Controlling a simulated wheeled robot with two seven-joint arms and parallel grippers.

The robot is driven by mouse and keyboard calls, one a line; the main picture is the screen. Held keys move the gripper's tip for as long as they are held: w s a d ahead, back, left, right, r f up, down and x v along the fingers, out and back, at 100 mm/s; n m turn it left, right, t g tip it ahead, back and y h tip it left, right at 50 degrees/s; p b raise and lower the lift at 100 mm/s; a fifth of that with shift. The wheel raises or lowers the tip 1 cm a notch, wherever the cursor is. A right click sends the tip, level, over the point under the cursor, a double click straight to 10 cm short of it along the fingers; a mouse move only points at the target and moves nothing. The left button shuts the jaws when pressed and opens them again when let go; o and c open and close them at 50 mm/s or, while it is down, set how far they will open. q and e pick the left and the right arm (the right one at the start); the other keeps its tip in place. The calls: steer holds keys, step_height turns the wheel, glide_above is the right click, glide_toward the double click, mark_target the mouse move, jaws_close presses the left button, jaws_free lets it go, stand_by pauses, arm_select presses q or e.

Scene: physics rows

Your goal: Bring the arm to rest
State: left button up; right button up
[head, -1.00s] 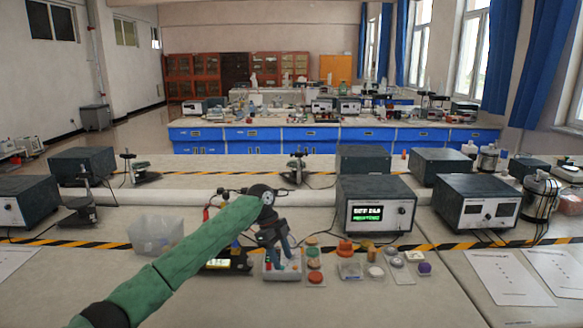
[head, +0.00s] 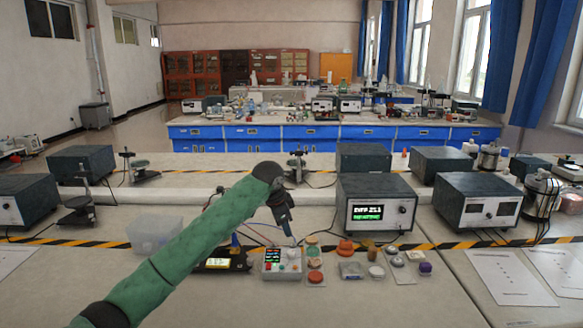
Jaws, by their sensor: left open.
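My left arm (head: 200,240), with a green sleeve, reaches in from the lower left over the bench. My left gripper (head: 291,234) hangs from its end with the fingers pointing down, open, and I see nothing held in it. It is just above and behind a small white box (head: 283,270) with lit displays and knobs; the gap between them is hard to judge. My right gripper is not in view.
A black meter (head: 222,262) lies left of the white box, and a clear bin (head: 150,232) is further left. Several small coloured pieces, including an orange one (head: 346,247), lie to the right. A boxed instrument (head: 376,210) stands behind them.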

arm_select(q)
step_height(320, 180, up, 5)
steer(key=s+n+t, duration=0.3)
steer(key=s+a+f+n+t, duration=0.2)
steer(key=s+f+n, duration=0.2)
steer(key=s, duration=0.2)
steer(key=s+a+f+n+g, duration=0.1)
steer(key=s+a+f, duration=0.2)
steer(key=s+f, duration=0.45)
steer(key=s+a+f+n+y, duration=0.1)
steer(key=s+a+f+n, duration=0.1)
steer(key=s+a+f, duration=0.4)
steer(key=s+a+f+n+g, duration=0.1)
steer(key=s+f, duration=0.7)
steer(key=f, duration=0.1)
steer(key=s+f+g, duration=0.2)
steer(key=s+f, duration=0.4)
steer(key=s, duration=0.3)
steer(key=s+a+f+n+g, duration=0.1)
steer(key=s+f, duration=0.6)
steer(key=s, duration=0.2)
steer(key=s+f+g, duration=0.2)
steer(key=s+f, duration=0.4)
steer(key=s, duration=0.4)
steer(key=shift+a+f+n+g, duration=0.25)
steer(key=shift+n+g, duration=0.05)
steer(key=shift+n, duration=0.1)
